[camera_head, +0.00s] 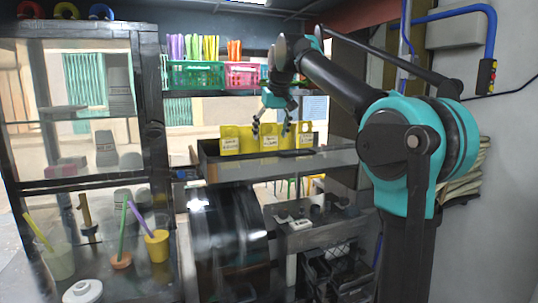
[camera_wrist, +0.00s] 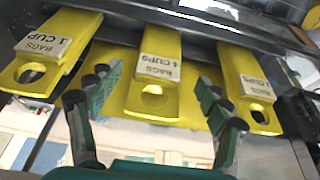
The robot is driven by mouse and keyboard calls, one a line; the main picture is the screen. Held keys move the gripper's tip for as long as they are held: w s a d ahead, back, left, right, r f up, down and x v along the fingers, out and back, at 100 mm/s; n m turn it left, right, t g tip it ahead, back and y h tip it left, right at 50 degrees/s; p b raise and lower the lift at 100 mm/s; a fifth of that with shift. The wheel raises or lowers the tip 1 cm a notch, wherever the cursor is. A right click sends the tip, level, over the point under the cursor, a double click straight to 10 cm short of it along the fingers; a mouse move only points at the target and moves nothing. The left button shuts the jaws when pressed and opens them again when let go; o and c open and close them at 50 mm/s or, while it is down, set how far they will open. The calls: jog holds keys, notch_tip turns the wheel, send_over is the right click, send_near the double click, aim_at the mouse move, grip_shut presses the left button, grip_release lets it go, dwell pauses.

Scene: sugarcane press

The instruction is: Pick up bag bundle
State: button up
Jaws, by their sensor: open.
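Three yellow bag bundles with white labels and a hole at one end stand in a row. In the head view they are the left bundle (camera_head: 229,146), the middle bundle (camera_head: 268,144) and the right bundle (camera_head: 306,141). My gripper (camera_head: 270,130) is in front of the middle one, its fingers spread. In the wrist view the middle bundle (camera_wrist: 153,98), labelled for cups, lies between the fingers of my gripper (camera_wrist: 156,82), with gaps on both sides.
The bundles stand in a dark tray (camera_head: 207,163) on a metal shelf (camera_head: 260,170). Green (camera_head: 195,75) and pink (camera_head: 243,77) baskets of colourful sticks are above. A framed glass cabinet (camera_head: 150,100) with cups stands at left. A dark drum (camera_head: 228,235) is below.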

aim_at(269, 148)
jog(key=shift+s+d+x, duration=0.1)
jog(key=shift+d+x, duration=0.05)
jog(key=shift+x, duration=1.7)
jog(key=shift+s+d+x, duration=0.1)
jog(key=shift+x, duration=1.8)
jog(key=shift+s, duration=0.1)
jog(key=c, duration=1.5)
jog(key=shift+o, duration=0.2)
jog(key=shift+r, duration=0.1)
